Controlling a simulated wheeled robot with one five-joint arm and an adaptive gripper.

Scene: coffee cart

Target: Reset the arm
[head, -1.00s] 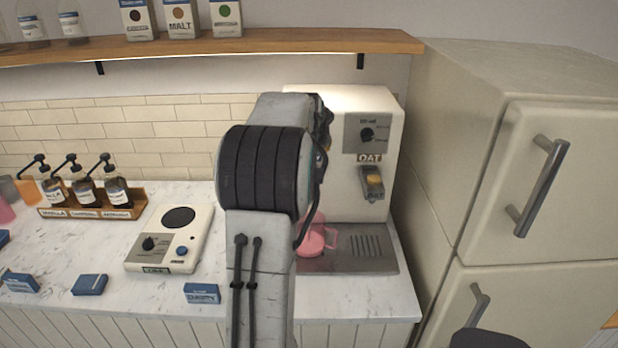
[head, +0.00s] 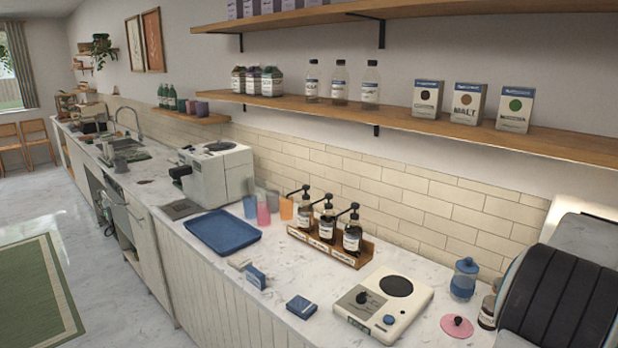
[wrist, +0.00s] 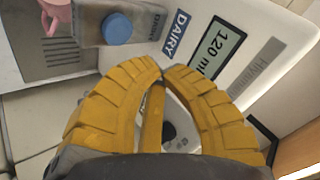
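My gripper (wrist: 160,72), with ribbed yellow fingers, shows in the wrist view. Its fingertips meet and nothing is seen held between them. Beyond the tips is a white dispenser front with a "DAIRY" label (wrist: 176,32) and a "120 ml" display (wrist: 216,48). A grey dispensing part with a round blue button (wrist: 117,29) is just above the fingers in the picture. In the head view only part of my arm shows at the right edge; my gripper is outside that view.
A pink cup (wrist: 57,14) is by the grey drip tray (wrist: 30,45). In the head view, a white scale-like device (head: 384,303), pump bottles in a wooden rack (head: 335,252) and a blue tray (head: 222,232) stand on the counter. A wooden shelf (head: 440,124) runs above.

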